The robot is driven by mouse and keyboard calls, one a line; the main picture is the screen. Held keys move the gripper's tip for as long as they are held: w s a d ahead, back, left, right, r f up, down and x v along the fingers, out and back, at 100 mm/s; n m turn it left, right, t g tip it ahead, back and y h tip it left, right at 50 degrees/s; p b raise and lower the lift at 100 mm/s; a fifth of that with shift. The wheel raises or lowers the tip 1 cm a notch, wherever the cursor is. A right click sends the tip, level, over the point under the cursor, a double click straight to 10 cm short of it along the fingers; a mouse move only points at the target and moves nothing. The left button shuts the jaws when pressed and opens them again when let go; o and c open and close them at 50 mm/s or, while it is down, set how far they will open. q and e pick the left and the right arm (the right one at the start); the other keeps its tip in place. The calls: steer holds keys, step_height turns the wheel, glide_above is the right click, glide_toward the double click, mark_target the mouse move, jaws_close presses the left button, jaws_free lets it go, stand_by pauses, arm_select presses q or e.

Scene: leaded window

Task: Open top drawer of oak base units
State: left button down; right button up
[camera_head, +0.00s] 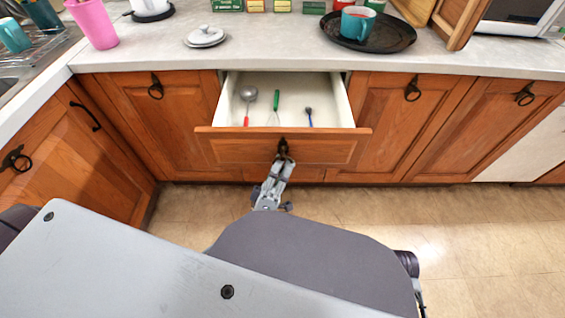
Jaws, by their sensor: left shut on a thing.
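The top drawer (228,146) of the oak base units (187,110) stands pulled well out from under the worktop. Its pale inside shows a ladle (248,97) with a red handle, a utensil with a green handle (276,101) and a small one with a blue handle (309,117). My left gripper (283,157) is shut on the dark drawer handle (282,146) at the middle of the drawer front. The fingers hide part of the handle. My right gripper is not in view.
Closed cupboard doors flank the drawer. The tiled floor (480,235) is clear at the right.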

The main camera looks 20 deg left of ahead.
arm_select(q)
steer(key=shift+f, duration=0.1)
steer(key=c, duration=1.9)
jaws_free()
steer(key=shift+s, duration=0.1)
steer(key=shift+v, duration=5.95)
